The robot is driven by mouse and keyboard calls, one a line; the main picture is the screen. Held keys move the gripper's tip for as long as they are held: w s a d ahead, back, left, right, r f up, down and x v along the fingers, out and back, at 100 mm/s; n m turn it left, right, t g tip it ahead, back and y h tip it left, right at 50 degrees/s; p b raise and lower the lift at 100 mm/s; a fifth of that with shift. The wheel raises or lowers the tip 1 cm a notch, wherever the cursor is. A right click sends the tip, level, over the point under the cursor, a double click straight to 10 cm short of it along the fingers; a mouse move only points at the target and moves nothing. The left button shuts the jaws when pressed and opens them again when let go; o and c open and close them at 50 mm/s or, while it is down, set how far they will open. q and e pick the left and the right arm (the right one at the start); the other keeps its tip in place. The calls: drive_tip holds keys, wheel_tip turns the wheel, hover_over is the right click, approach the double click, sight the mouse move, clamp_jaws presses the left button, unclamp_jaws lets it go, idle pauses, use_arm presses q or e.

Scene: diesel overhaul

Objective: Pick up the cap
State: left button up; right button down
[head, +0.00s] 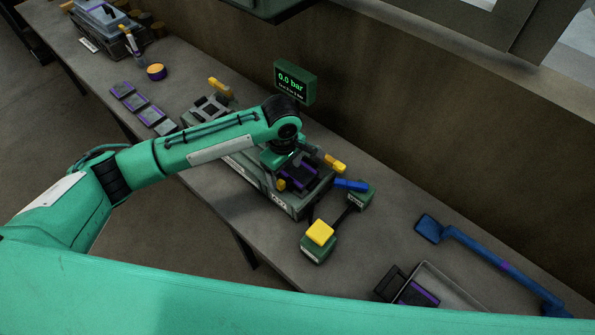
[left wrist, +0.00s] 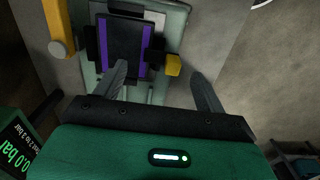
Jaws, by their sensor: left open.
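A dark block with purple stripes, which looks like the cap (head: 299,176), sits in a grey-green fixture (head: 283,203) on the bench. Other purple-marked dark blocks lie elsewhere, so I cannot be sure which is meant. My left gripper (head: 291,170) is over this fixture, open and empty. In the left wrist view the same block (left wrist: 122,45) lies beyond the open fingers (left wrist: 158,70), nearer the left finger and partly hidden by it. A yellow knob (left wrist: 173,64) stands at its right side. I see no clear contact. My right gripper is not in view.
A yellow-topped green box (head: 319,234) and a blue handle (head: 351,185) stand right of the fixture. A tray (head: 450,287) and blue bar (head: 480,250) lie farther right. A pressure display (head: 295,83) stands behind. Several purple-marked blocks (head: 136,104) lie left.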

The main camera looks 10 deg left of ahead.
sight(285, 177)
use_arm(q)
drive_tip(key=shift+s+a+f+p, duration=0.1)
drive_tip(key=shift+f+p, duration=0.35)
drive_tip(key=shift+f, duration=1.5)
drive_tip(key=c, duration=1.3)
drive_tip(key=shift+r, duration=0.1)
